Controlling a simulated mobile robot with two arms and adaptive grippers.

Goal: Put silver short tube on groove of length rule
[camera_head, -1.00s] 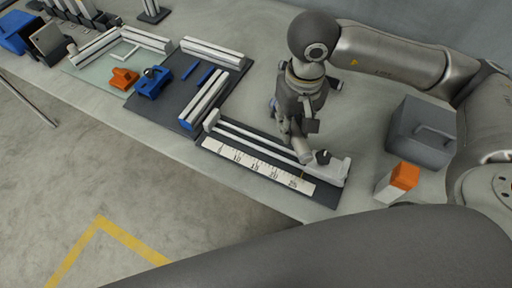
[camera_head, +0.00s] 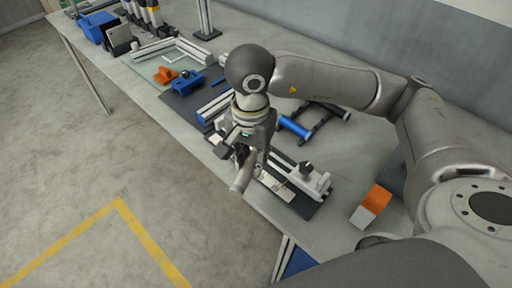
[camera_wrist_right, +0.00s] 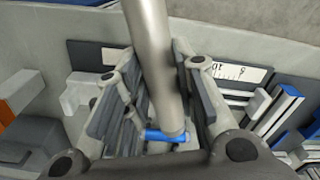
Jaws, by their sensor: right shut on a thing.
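The length rule (camera_head: 306,208) lies along the front edge of the table, with a dark base, a white numbered scale and pale end blocks. In the right wrist view its scale (camera_wrist_right: 238,72) shows behind the fingers. My right gripper (camera_head: 247,160) is above the rule's left part and hides some of it, including much of the groove. It is shut on the silver short tube (camera_head: 243,174). In the right wrist view the tube (camera_wrist_right: 152,48) runs between the fingers of the right gripper (camera_wrist_right: 150,95), clear of the rule. My left gripper is not in view.
A blue roller on a dark stand (camera_head: 294,126) is behind the rule. An orange and white box (camera_head: 371,206) stands to its right. Orange (camera_head: 167,75) and blue (camera_head: 187,83) blocks and silver profiles (camera_head: 216,106) lie to the left. The table's front edge is close.

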